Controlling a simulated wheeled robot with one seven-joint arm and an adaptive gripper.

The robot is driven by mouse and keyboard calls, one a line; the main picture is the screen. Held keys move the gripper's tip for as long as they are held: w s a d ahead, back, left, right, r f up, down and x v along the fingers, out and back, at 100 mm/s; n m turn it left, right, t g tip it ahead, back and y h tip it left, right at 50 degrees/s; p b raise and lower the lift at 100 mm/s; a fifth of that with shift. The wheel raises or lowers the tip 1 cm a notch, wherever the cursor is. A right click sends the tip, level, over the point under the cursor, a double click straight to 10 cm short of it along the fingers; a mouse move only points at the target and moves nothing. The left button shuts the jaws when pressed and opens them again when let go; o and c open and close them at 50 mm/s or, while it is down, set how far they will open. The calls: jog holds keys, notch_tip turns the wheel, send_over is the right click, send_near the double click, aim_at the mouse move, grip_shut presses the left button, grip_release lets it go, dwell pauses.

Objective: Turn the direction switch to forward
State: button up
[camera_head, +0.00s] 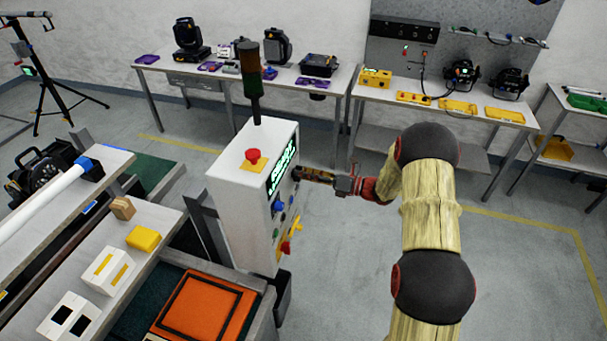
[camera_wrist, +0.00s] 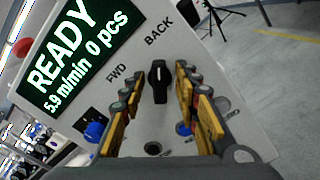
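The direction switch (camera_wrist: 158,82) is a black knob on the grey control panel in the wrist view, below the labels FWD (camera_wrist: 117,73) and BACK (camera_wrist: 158,33). Its long handle stands upright in the picture, its upper end pointing toward BACK. My gripper (camera_wrist: 155,88) is open, with one yellow-and-black finger on each side of the knob and visible gaps between. In the head view my gripper (camera_head: 303,174) is at the panel side of the white control box (camera_head: 240,190); the switch cannot be made out there.
A green-lit display (camera_wrist: 65,55) reads READY, 5.9 m/min, 0 pcs. A blue knob (camera_wrist: 95,131) is below it. A red emergency button (camera_head: 253,155) and a signal tower (camera_head: 250,75) are on top of the box. A conveyor with blocks lies left; the floor right is clear.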

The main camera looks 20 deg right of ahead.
jog(key=shift+c, duration=1.4)
grip_shut()
jog(key=shift+n+b, duration=0.3)
jog(key=shift+n, duration=0.1)
jog(key=n+b, duration=0.6)
jog(key=n, duration=0.1)
jog(key=n+b, duration=0.7)
jog(key=n, duration=0.1)
jog(key=shift+s+a+f, duration=0.1)
jog(key=shift+s+a, duration=0.05)
jog(key=shift+s, duration=0.05)
jog(key=shift+o, duration=1.4)
grip_release()
